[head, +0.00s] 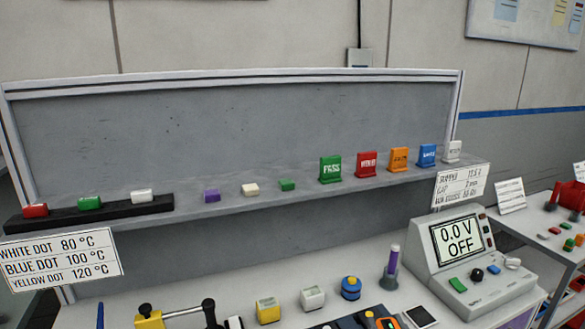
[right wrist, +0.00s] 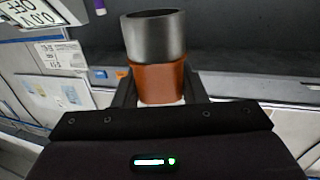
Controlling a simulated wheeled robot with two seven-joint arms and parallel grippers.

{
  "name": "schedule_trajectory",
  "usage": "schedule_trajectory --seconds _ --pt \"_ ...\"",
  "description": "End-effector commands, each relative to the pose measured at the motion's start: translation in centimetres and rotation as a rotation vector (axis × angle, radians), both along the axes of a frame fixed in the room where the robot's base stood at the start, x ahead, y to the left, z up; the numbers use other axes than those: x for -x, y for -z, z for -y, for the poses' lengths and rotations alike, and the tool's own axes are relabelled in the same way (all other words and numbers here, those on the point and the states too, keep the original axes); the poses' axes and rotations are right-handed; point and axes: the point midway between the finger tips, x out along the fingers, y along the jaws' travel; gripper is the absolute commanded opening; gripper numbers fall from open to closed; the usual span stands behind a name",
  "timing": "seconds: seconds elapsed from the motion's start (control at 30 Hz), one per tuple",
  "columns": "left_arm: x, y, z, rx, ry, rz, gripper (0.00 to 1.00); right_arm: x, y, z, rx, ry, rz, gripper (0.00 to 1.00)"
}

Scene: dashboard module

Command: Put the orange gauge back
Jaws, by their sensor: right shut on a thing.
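The orange gauge (right wrist: 158,82) shows in the right wrist view as a brown-orange grip with a wide dark-grey metal cylinder on one end. My right gripper (right wrist: 162,92) is shut on the orange part, with a black finger on each side. The metal end points away from the gripper body. I cannot make out this gripper or the held gauge clearly in the head view. My left gripper is not in view.
A shelf (head: 300,200) holds several coloured blocks and upright tags, including an orange one (head: 398,160). On the bench are the meter (head: 465,255) reading 0.0 V OFF, a yellow block (head: 268,310), a white block (head: 312,298) and a blue knob (head: 351,288). Dark items crowd the bottom edge.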

Motion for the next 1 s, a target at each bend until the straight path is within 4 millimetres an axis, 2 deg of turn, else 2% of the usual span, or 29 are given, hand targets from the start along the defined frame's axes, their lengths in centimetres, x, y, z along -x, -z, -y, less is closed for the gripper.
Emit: schedule_trajectory --seconds 0.03,0.1,0.23,0.6,0.73,1.0 --pt "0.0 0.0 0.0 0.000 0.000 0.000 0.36 1.1 0.7 0.2 -0.002 0.024 -0.004 0.09" --pt "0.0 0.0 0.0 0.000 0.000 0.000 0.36 2.2 1.2 0.7 -0.001 0.056 -0.003 0.09" --pt "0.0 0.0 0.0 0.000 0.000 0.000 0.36 3.6 1.9 1.2 -0.001 0.089 0.000 0.09" --pt "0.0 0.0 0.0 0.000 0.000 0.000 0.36 10.2 4.6 1.3 -0.002 0.095 -0.002 0.09" --pt "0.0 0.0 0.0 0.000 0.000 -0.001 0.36 11.4 4.8 1.3 -0.002 0.098 0.001 0.09" --pt "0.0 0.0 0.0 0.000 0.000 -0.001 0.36 11.6 4.8 1.3 0.000 0.096 0.005 0.09"
